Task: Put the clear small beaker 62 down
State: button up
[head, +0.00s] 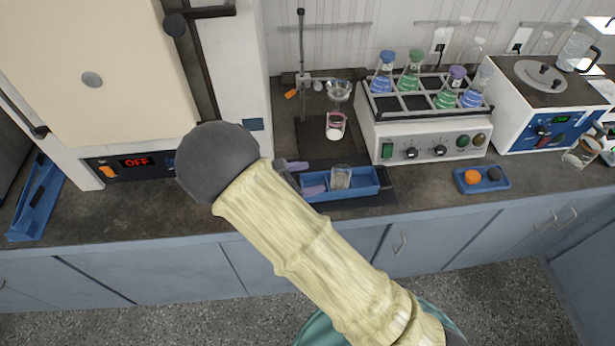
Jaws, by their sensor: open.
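A small clear beaker (341,177) stands upright in the right part of a blue tray (362,191) on the bench. I cannot read a number on it. My gripper (306,177) is at the left end of the tray, with its purple-grey fingers apart and pointing toward the beaker. The fingers are open and seem clear of the glass, with a small gap between them and the beaker. My forearm and wrist hide the rear of the gripper and part of the bench.
Behind the tray, a stand (302,45) holds a funnel (338,91) over a beaker with reddish contents (335,126). A shaker (425,140) with several flasks stands to the right. A small blue tray (482,187) sits near the front edge. An oven (95,75) fills the left.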

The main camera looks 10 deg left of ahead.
jog(key=s+d+r+m+g+y, duration=0.2)
jog(key=s+d+r+m+y, duration=0.1)
jog(key=d+m, duration=0.5)
jog(key=s+d+r+m+g+y, duration=0.2)
jog(key=s+d+r+m+y, duration=0.2)
jog(key=d+m, duration=0.4)
jog(key=s+d+r+m+g+y, duration=0.2)
jog(key=s+d+r+m+y, duration=0.1)
jog(key=d+m, duration=0.5)
jog(key=shift+s+r+m+y, duration=0.3)
jog(key=shift+s+r+m, duration=0.2)
jog(key=shift+s+m, duration=0.4)
jog(key=shift+w+p+v, duration=0.25)
jog(key=shift+p+v, duration=0.8)
jog(key=shift+p, duration=0.1)
